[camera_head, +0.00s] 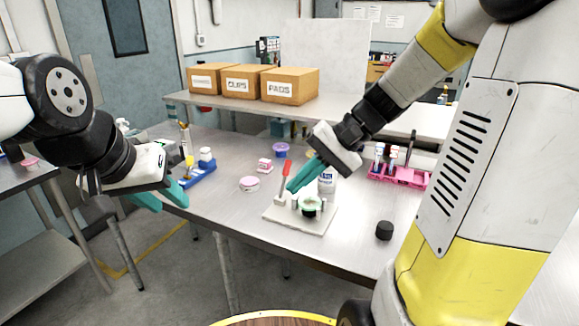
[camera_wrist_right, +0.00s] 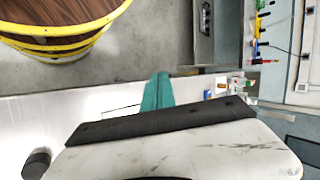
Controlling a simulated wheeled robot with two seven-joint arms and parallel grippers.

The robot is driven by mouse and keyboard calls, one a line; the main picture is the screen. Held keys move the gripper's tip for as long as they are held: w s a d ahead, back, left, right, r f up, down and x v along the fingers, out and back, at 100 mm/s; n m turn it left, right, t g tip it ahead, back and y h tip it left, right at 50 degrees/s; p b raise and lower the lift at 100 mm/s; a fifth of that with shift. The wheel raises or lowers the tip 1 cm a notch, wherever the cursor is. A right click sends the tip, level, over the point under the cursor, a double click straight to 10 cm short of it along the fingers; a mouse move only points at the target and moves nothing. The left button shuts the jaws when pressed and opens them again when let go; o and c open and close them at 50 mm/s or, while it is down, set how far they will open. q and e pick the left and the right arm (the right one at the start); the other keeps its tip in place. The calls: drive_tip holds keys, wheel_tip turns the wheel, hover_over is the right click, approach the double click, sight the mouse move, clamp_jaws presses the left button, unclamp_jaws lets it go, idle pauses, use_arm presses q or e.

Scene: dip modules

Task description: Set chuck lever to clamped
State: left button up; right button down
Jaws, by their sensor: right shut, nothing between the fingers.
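The chuck fixture is a pale base plate (camera_head: 299,217) on the metal table, with a round chuck holding a light green piece (camera_head: 311,203) on top. Its lever has a red handle (camera_head: 287,167) that stands nearly upright at the plate's left side. My right gripper (camera_head: 292,188) is shut and empty, its teal fingertips just right of the lever; I cannot tell if they touch it. The right wrist view shows the closed fingers (camera_wrist_right: 157,92), but the lever does not show there. My left gripper (camera_head: 160,198) is open and empty at the table's left edge.
A white bottle (camera_head: 327,180) stands behind the fixture. A black cylinder (camera_head: 384,230) is to its right, a pink rack (camera_head: 400,176) behind that. A blue tray (camera_head: 198,174), a round container (camera_head: 249,184) and a pink box (camera_head: 264,165) are left. Cardboard boxes (camera_head: 290,86) sit on the rear shelf.

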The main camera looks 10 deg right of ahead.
drive_tip(key=w+d+f+m+y, duration=0.1)
drive_tip(key=w+f+m+y, duration=0.1)
drive_tip(key=w+y, duration=0.35)
drive_tip(key=m+t+y, duration=0.1)
drive_tip(key=m+t, duration=0.6)
drive_tip(key=t, duration=0.2)
approach(285, 178)
drive_tip(key=w+d+r, duration=0.1)
drive_tip(key=w+d, duration=0.2)
drive_tip(key=d, duration=0.2)
drive_tip(key=shift+s+r, duration=0.15)
drive_tip(key=shift+s, duration=0.05)
drive_tip(key=shift+a, duration=0.1)
drive_tip(key=x, duration=1)
drive_tip(key=shift+s+r, duration=0.15)
drive_tip(key=s+a+r+n, duration=0.2)
drive_tip(key=s+a+n, duration=0.4)
drive_tip(key=n, duration=0.5)
drive_tip(key=s, duration=0.2)
drive_tip(key=shift+s+r, duration=0.2)
drive_tip(key=shift+s, duration=0.2)
